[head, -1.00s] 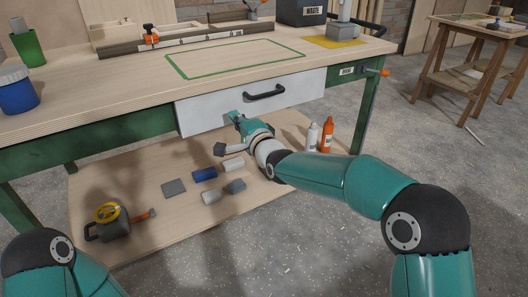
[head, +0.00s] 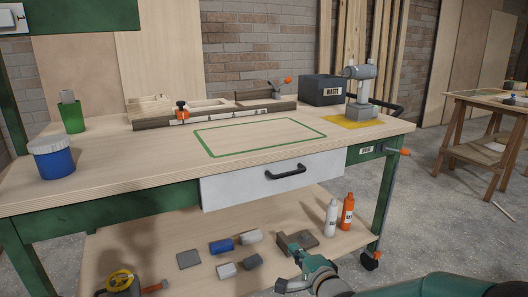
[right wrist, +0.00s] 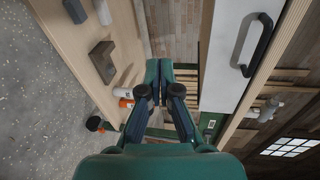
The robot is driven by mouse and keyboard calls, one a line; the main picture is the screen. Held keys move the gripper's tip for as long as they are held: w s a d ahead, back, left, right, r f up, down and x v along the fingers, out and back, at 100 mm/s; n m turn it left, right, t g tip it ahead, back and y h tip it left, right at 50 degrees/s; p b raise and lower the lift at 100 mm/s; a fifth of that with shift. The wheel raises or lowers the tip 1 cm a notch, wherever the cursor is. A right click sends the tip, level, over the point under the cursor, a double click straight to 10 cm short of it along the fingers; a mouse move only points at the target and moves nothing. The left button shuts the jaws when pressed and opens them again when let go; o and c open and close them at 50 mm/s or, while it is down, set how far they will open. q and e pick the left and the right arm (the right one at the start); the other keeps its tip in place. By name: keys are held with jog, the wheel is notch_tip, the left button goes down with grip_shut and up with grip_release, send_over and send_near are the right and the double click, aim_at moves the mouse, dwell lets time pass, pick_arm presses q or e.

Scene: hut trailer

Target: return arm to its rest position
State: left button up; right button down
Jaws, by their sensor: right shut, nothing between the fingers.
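My right gripper (head: 296,262) is at the bottom of the head view, in front of the lower shelf of the workbench. Its arm runs off along the bottom right edge. In the right wrist view the right gripper (right wrist: 160,95) has its fingers together with nothing between them. The white drawer (head: 262,184) with its black handle (head: 286,171) is above the gripper and apart from it. My left gripper is not in view.
The lower shelf (head: 140,250) holds several small blocks, a white bottle (head: 331,217) and an orange bottle (head: 347,212). The benchtop (head: 130,175) carries a blue pot (head: 53,160), a green cup (head: 72,116) and a waste box (head: 322,90).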

jog(key=s+d+f+g+h, duration=0.15)
jog(key=s+f, duration=0.25)
jog(key=f, duration=0.4)
jog(key=s+d+f+n+g, duration=0.1)
jog(key=s+d+f+g, duration=0.2)
jog(key=f, duration=0.5)
jog(key=s+f+g+h, duration=0.1)
jog(key=s+f+g, duration=0.1)
jog(key=s+f, duration=0.45)
jog(key=s+f+n+g, duration=0.4)
jog(key=s+f+n, duration=0.15)
jog(key=s, duration=0.55)
jog(key=s+f+n+g, duration=0.4)
jog(key=s+f+n, duration=0.15)
jog(key=s, duration=0.45)
notch_tip(320, 180, up, 39)
jog(key=a+p, duration=0.1)
jog(key=p, duration=3.7)
jog(key=shift+n+y, duration=0.3)
jog(key=shift+y, duration=0.15)
jog(key=shift+s+f, duration=0.1)
